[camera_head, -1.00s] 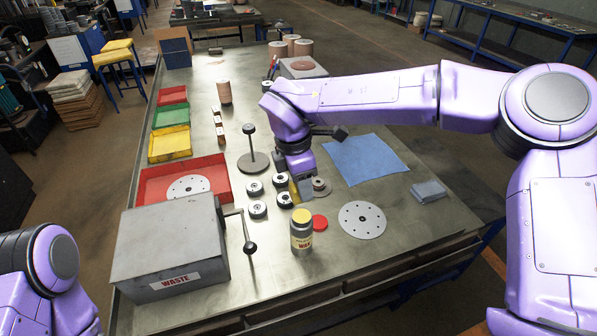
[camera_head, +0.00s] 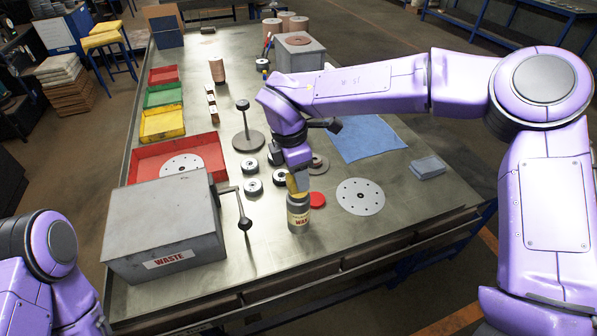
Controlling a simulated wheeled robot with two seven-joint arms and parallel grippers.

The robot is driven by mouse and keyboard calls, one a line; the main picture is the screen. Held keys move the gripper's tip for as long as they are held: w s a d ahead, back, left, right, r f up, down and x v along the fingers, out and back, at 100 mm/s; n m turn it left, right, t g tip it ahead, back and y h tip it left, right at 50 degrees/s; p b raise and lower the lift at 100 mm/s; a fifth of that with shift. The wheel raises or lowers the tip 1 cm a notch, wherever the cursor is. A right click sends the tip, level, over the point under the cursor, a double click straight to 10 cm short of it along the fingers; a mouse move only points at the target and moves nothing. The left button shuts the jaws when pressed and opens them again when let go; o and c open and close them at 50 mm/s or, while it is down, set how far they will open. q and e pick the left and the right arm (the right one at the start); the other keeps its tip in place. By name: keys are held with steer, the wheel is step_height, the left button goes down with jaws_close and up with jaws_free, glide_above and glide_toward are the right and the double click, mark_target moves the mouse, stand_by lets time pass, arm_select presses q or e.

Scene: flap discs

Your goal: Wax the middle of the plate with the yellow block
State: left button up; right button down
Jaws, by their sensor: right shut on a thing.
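My right gripper (camera_head: 297,170) points down over the wax jar and is shut on the yellow block (camera_head: 298,185). The block is at the mouth of the wax jar (camera_head: 298,214); I cannot tell if it touches the wax inside. The jar stands upright, its red lid (camera_head: 317,199) flat beside it on the right. The plate, a pale round disc with small holes (camera_head: 361,197), lies flat on the bench right of the jar. The gripper partly hides the block. My left gripper is out of view; only part of that arm shows at lower left.
A grey waste box (camera_head: 165,227) with a crank stands at left. Several dark pucks (camera_head: 252,187) and a stand (camera_head: 249,141) are left of the gripper. A red tray (camera_head: 140,165) holds another disc. A blue cloth (camera_head: 365,138) and a folded cloth (camera_head: 428,168) lie right.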

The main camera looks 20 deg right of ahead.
steer(key=shift+f+b, duration=0.55)
stand_by(0.5)
steer(key=shift+s, duration=0.1)
stand_by(1.4)
steer(key=shift+r+p, duration=1.75)
steer(key=shift+r, duration=1.8)
steer(key=shift+f, duration=0.1)
